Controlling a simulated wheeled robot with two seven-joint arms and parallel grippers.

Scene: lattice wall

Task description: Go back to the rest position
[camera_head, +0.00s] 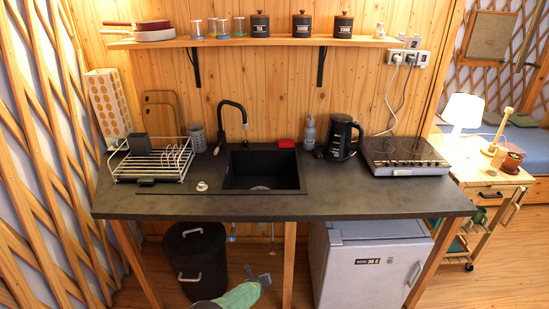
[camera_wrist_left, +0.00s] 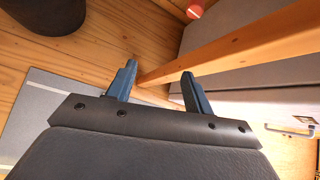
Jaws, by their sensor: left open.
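My left gripper (camera_head: 264,279) is low in front of the counter, at the bottom middle of the head view. It is just left of the middle wooden leg (camera_head: 290,265). In the left wrist view the two blue-grey fingers of my left gripper (camera_wrist_left: 156,82) are spread apart with nothing between them. The wooden leg (camera_wrist_left: 230,45) runs diagonally beyond the fingertips there; I cannot tell the exact gap. My right gripper is in neither view.
The dark countertop (camera_head: 330,205) overhangs the area beyond my gripper. A black bin (camera_head: 197,262) stands under it at left, a grey fridge (camera_head: 370,265) at right. A sink (camera_head: 262,172), dish rack (camera_head: 152,163), kettle (camera_head: 342,138) and hob (camera_head: 403,152) are on top.

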